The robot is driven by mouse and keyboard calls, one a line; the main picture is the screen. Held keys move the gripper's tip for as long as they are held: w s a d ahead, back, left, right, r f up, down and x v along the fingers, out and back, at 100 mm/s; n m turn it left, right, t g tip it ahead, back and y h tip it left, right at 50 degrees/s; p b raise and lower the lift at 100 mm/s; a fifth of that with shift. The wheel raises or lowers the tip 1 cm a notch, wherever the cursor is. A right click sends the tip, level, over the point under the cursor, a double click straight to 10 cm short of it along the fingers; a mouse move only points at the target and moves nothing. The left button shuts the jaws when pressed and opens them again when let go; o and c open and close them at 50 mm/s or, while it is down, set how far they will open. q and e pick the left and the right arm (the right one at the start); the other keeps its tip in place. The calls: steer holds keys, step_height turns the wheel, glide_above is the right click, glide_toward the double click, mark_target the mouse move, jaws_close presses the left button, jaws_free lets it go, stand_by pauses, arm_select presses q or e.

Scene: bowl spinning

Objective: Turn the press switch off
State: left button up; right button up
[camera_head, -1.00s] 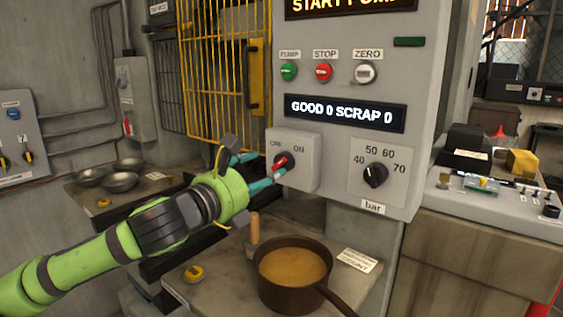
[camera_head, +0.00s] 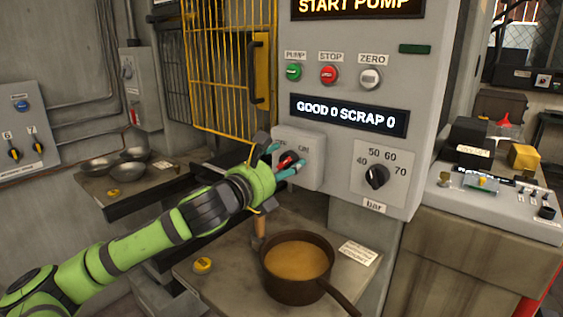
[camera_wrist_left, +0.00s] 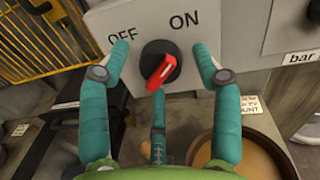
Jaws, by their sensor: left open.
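The press switch (camera_head: 288,159) is a red handle on a round black base, on a grey box marked OFF at left and ON at right. In the left wrist view the red handle (camera_wrist_left: 161,72) slants from lower left to upper right, towards the ON side. My left gripper (camera_head: 284,160) is open in front of the switch. In the left wrist view its teal fingers (camera_wrist_left: 161,50) stand on both sides of the handle, with a third finger below. Gaps show between the side fingers and the handle. My right gripper is not in view.
A black pressure dial (camera_head: 377,177) sits right of the switch box. Green, red and white buttons (camera_head: 328,75) are above the display. A pot (camera_head: 297,270) stands on the bench below. A yellow cage door (camera_head: 228,70) is at the left, above several metal bowls (camera_head: 136,154).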

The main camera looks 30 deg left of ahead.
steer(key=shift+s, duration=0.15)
arm_select(q)
steer(key=shift+c, duration=0.8)
steer(key=c, duration=1)
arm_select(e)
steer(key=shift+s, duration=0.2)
